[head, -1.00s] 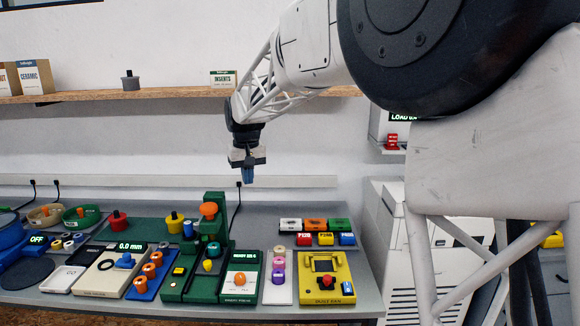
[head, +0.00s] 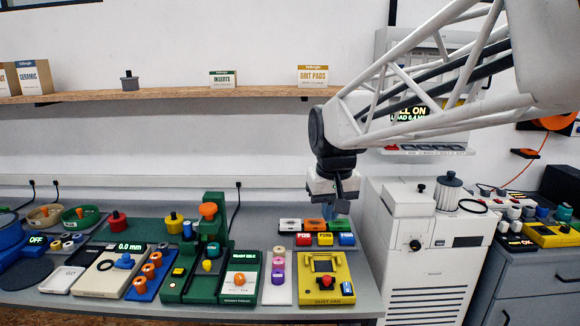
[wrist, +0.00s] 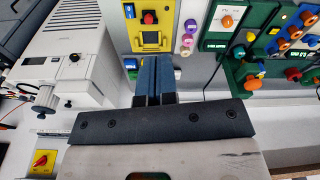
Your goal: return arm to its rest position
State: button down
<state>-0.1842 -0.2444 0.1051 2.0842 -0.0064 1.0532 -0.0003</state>
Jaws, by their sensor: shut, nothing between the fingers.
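My gripper (head: 341,205) hangs pointing down above the right end of the bench, close to the small coloured boxes at the back in the head view. Its two blue fingers (wrist: 155,80) are together in the wrist view, with nothing between them. My arm reaches in from the upper right. The yellow unit with a screen and red knob (head: 327,278) stands on the bench in front of and below my gripper, and it also shows in the wrist view (wrist: 151,30).
A white cabinet machine (head: 425,240) stands right of the bench. A wooden shelf (head: 170,95) with small boxes runs along the wall. A green press (head: 212,245) and several devices crowd the bench (head: 335,307). A grey cabinet (head: 530,285) stands far right.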

jog(key=s+d+f, duration=0.3)
jog(key=s, duration=0.5)
jog(key=s+d+f+m, duration=0.1)
jog(key=s+d+f, duration=0.2)
jog(key=s, duration=0.5)
jog(key=s+d+f+m+t, duration=0.1)
jog(key=s+d+f, duration=0.2)
jog(key=s, duration=0.5)
jog(key=shift+d+f, duration=0.3)
jog(key=shift+d, duration=0.35)
dwell(0.4)
